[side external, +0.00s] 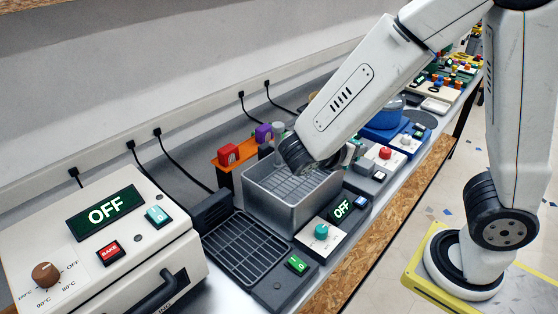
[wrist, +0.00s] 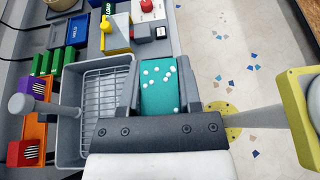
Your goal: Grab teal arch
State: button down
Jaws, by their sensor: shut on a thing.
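The teal arch (wrist: 160,85), speckled with white dots, sits between the two grey fingers of my gripper (wrist: 160,82) in the wrist view. My gripper is shut on it. Its underside and full arch shape are hidden from the wrist camera. In the side view my arm's dark wrist end (side external: 296,155) is above the grey wire-floored basin (side external: 290,205); the fingers and the arch cannot be made out there.
The basin also shows left of my gripper in the wrist view (wrist: 68,130). An orange rack (side external: 222,158) with red and purple pieces stands behind it. A black grate (side external: 245,250) and a white oven box (side external: 100,235) reading OFF are at the front left.

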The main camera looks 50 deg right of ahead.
jog(key=shift+s+r, duration=0.15)
jog(key=shift+s, duration=0.15)
jog(key=shift+w+a, duration=0.1)
jog(key=shift+w, duration=0.05)
dwell(0.4)
